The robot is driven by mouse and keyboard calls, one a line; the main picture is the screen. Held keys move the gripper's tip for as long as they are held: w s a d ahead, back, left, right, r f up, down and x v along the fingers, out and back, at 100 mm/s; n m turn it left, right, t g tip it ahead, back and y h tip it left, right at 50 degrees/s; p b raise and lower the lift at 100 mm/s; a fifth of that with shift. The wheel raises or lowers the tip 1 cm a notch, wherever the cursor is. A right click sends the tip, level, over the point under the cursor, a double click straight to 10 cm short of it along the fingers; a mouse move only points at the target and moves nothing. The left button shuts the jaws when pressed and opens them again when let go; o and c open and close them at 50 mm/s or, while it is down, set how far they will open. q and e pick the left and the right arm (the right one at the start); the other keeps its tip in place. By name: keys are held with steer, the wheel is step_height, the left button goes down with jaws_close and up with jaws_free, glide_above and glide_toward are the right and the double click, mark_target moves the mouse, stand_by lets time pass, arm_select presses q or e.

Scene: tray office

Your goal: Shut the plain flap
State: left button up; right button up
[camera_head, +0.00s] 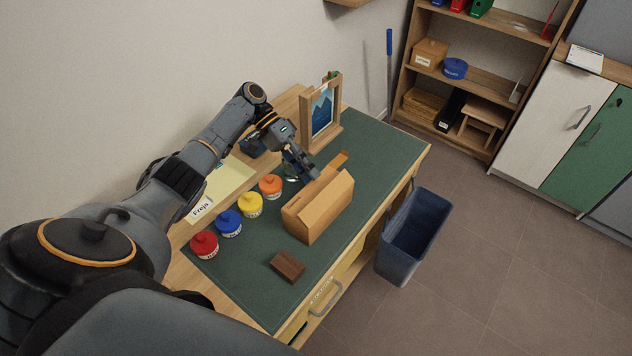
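A light wooden box (304,224) stands on the green desk mat, near the mat's right side. A broad plain wooden panel (327,198) slopes along its top; I cannot tell for certain whether this is the plain flap. A small orange-brown piece (340,159) sticks up at the box's far end. My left gripper (311,174) points down at the far left edge of the box, touching it or very close. Its fingers are too small to tell whether they are open. The inside of the box is hidden. My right gripper is out of view.
Red (204,245), blue (229,224), yellow (250,204) and orange (270,187) lidded pots line the mat's left. A dark brown block (287,266) lies in front. A framed picture (322,109) stands behind. A blue bin (412,235) stands right of the desk.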

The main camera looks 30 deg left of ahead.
arm_select(q)
steer(key=shift+a+r, duration=0.5)
steer(key=shift+a, duration=0.05)
steer(key=shift+c, duration=1.2)
steer(key=shift+w+d+r+m, duration=0.1)
steer(key=shift+d+r+m, duration=0.05)
steer(key=shift+r+m, duration=0.15)
jaws_close()
step_height(320, 180, up, 11)
steer(key=m+t+y+p, duration=0.1)
steer(key=m+y+p, duration=0.4)
steer(key=m+y, duration=0.85)
glide_above(323, 194)
steer(key=d, duration=0.2)
steer(key=m+h, duration=0.3)
steer(key=m, duration=0.1)
steer(key=f, duration=0.5)
steer(key=f+p, duration=0.1)
steer(key=f, duration=0.3)
steer(key=shift+d+f+p, duration=0.2)
steer(key=shift+f+p, duration=0.1)
steer(key=shift+f, duration=0.05)
steer(key=shift+a+f+p, duration=0.35)
steer(key=shift+a+f, duration=0.45)
steer(key=shift+f, duration=0.15)
steer(key=shift+a+f, duration=0.4)
steer(key=shift+f, duration=0.25)
